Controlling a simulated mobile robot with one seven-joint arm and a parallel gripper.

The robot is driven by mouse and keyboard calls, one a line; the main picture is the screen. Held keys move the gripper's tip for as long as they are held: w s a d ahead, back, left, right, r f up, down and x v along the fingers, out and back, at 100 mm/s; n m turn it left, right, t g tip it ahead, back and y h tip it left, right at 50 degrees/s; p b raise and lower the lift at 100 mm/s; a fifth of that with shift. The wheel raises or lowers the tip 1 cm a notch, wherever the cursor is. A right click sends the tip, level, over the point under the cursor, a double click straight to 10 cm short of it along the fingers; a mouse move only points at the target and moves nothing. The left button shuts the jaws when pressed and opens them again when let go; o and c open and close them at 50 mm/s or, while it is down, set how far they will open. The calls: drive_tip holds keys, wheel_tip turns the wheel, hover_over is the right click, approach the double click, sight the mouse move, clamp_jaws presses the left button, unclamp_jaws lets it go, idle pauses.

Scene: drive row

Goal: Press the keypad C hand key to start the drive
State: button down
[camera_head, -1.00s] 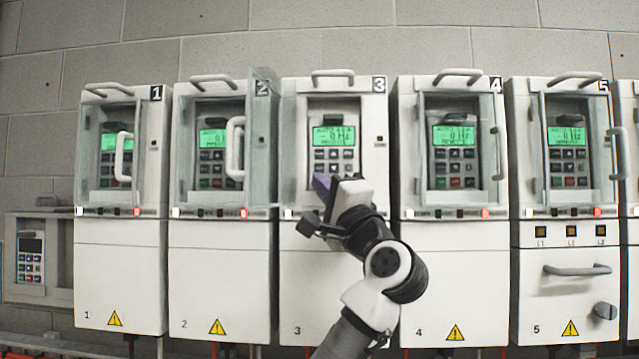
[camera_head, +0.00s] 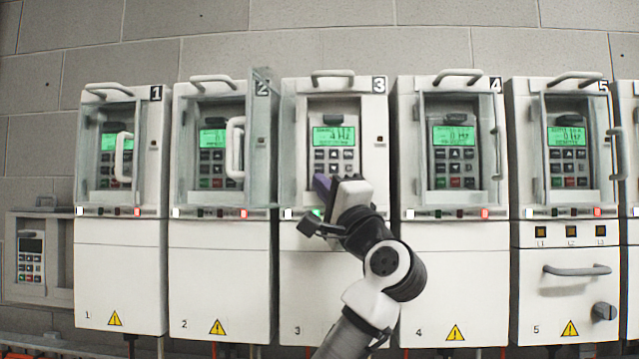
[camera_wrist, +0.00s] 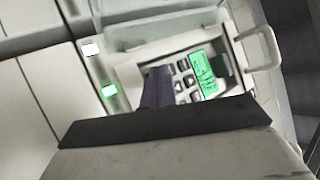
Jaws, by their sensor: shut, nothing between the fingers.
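Drive 3 (camera_head: 330,270) stands in the middle of the row. Its keypad (camera_head: 347,161) has a lit green display (camera_head: 334,136), which also shows in the wrist view (camera_wrist: 203,75), with several keys below it. I cannot read a letter C on any keypad. My gripper (camera_head: 322,183) is shut and empty, its purple fingertips at the lower left of this keypad. In the wrist view the fingers (camera_wrist: 157,87) cover the lower left keys, so the hand key and any contact are hidden. A green lamp (camera_wrist: 109,90) is lit on drive 3's strip, beside a white one (camera_wrist: 91,49).
Drive 3's clear door (camera_head: 288,140) is swung open to the left. Drives 1 (camera_head: 120,270), 2 (camera_head: 220,275), 4 (camera_head: 455,275) and 5 (camera_head: 560,335) stand alongside with red lamps lit. A separate keypad (camera_head: 30,262) with a dark screen is at far left.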

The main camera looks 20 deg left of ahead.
drive_tip(key=shift+s, duration=0.1)
drive_tip(key=shift+s+d+b, duration=0.2)
drive_tip(key=shift+s+b, duration=0.25)
drive_tip(key=shift+s, duration=0.2)
drive_tip(key=shift+s+d+b, duration=0.25)
drive_tip(key=shift+s+b, duration=0.1)
drive_tip(key=shift+s, duration=0.45)
drive_tip(key=shift+s+d+b, duration=0.2)
drive_tip(key=shift+s+b, duration=0.15)
drive_tip(key=shift+s, duration=0.45)
drive_tip(key=shift+s+d+b, duration=0.25)
drive_tip(key=shift+s+b, duration=0.1)
drive_tip(key=shift+s, duration=0.45)
drive_tip(key=shift+f, duration=0.1)
